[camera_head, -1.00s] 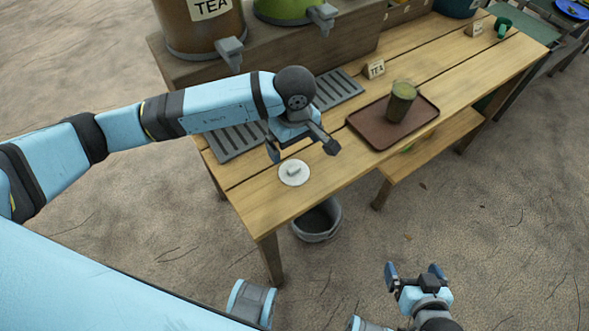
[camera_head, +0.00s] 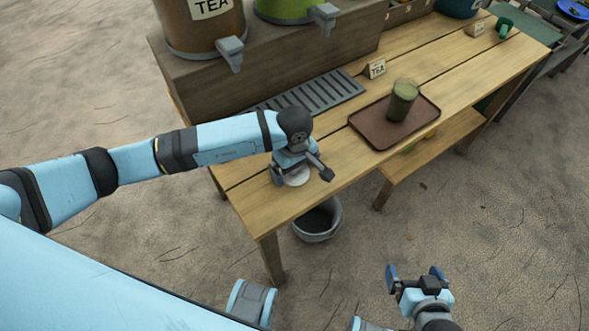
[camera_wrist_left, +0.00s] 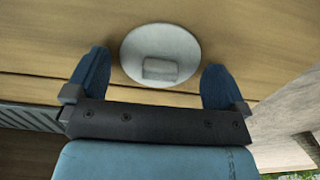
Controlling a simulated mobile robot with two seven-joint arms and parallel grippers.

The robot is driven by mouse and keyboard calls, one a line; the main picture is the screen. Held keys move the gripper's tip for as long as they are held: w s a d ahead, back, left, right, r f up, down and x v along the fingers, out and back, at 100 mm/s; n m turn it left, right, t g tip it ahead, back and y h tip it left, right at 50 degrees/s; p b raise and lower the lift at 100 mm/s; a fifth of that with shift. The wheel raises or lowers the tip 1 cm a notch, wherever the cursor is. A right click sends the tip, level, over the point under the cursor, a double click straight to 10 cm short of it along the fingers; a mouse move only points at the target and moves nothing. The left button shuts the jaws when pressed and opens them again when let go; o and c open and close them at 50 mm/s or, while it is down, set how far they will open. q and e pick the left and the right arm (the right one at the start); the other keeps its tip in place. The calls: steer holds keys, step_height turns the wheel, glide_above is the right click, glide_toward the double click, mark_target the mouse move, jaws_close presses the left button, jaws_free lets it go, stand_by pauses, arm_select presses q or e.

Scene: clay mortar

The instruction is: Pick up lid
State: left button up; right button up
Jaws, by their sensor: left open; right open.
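In the left wrist view the lid (camera_wrist_left: 160,54) shows a raised block-shaped handle on top. My left gripper (camera_head: 299,178) is open just above the lid and hides part of it. In the left wrist view the fingers of my left gripper (camera_wrist_left: 155,86) stand apart, with the lid's handle between and a little beyond them. The fingers do not visibly touch the handle. My right gripper (camera_head: 415,272) is open and empty, off the table at the lower right.
A brown tray (camera_head: 365,133) with a green-filled cup (camera_head: 402,101) stands to the right. A grey drip grate (camera_head: 325,93) lies behind, below the tea dispensers (camera_head: 200,27). A grey bucket (camera_head: 318,222) sits under the table's front edge.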

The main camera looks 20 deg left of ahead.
arm_select(q)
steer(key=c, duration=0.8)
